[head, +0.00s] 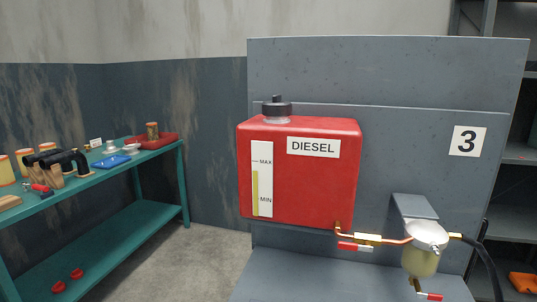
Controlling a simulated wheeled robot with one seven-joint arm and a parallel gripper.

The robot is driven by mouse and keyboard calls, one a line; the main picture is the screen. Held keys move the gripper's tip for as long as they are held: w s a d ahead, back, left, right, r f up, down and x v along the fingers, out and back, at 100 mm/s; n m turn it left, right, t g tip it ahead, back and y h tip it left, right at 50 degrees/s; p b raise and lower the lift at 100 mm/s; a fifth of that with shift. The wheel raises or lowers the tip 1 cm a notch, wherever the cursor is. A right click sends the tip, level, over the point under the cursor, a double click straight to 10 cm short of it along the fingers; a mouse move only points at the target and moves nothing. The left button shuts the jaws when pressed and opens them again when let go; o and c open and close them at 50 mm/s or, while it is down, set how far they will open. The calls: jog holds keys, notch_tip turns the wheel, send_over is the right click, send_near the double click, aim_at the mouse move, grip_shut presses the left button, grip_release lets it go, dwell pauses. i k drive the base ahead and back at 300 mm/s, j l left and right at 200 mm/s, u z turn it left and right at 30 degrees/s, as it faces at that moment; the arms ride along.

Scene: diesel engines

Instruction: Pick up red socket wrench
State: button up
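I cannot single out the red socket wrench with certainty. A small red and grey tool (41,188) lies on the top of the green workbench (158,151) at the left, near its front edge. It is too small in the picture to tell its exact type. Two red objects, one (58,287) and another (77,273), lie on the bench's lower shelf; their shape is unclear. My gripper is not in view.
A red diesel tank (312,185) with a black cap is mounted on a grey panel (400,75) marked 3. A copper pipe leads to a filter bowl (424,262). A red tray (165,140) and blue item (110,162) sit on the bench. Bare floor (185,265) lies between.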

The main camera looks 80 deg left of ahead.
aim_at(38, 187)
jog(key=u, duration=3.9)
jog(key=i+j+u, duration=0.15)
jog(key=i+j, duration=0.4)
jog(key=i+j+u, duration=0.1)
jog(key=i+j, duration=0.4)
jog(key=i, duration=0.3)
jog(key=i+l+u, duration=0.25)
jog(key=i+l, duration=1.1)
jog(key=l, duration=0.25)
jog(key=i+l+u, duration=0.1)
jog(key=i+l, duration=0.15)
jog(key=l, duration=0.1)
